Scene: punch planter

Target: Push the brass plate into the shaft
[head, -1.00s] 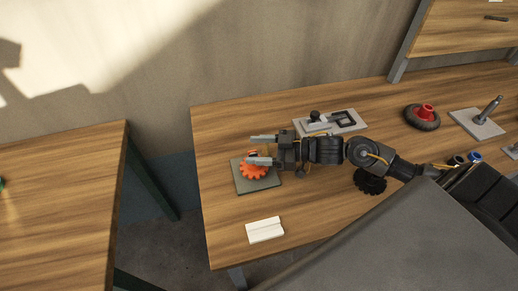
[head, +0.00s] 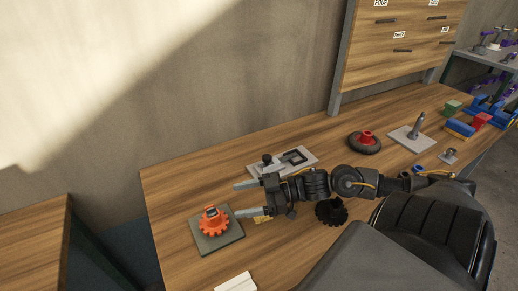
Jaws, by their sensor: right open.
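My right gripper (head: 243,199) is open and empty, with its two grey fingers pointing left above the bench. To its lower left, an orange gear with an upright orange hub (head: 211,217) sits on a grey square plate (head: 230,237). A small dark opening shows in the hub's top. A small brass-yellow piece (head: 263,219) shows just below the gripper's lower finger; it may be the brass plate, but it is partly hidden and too small to be sure. A grey upright post (head: 418,125) stands on a light plate (head: 400,135) at the right. My left gripper is out of view.
A light grey fixture with a black knob and frame (head: 308,153) lies behind the gripper. A black gear (head: 331,212) lies beneath my right arm. A black wheel with a red hub (head: 364,142) and coloured blocks (head: 460,128) are farther right. A white block (head: 236,282) lies at the front.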

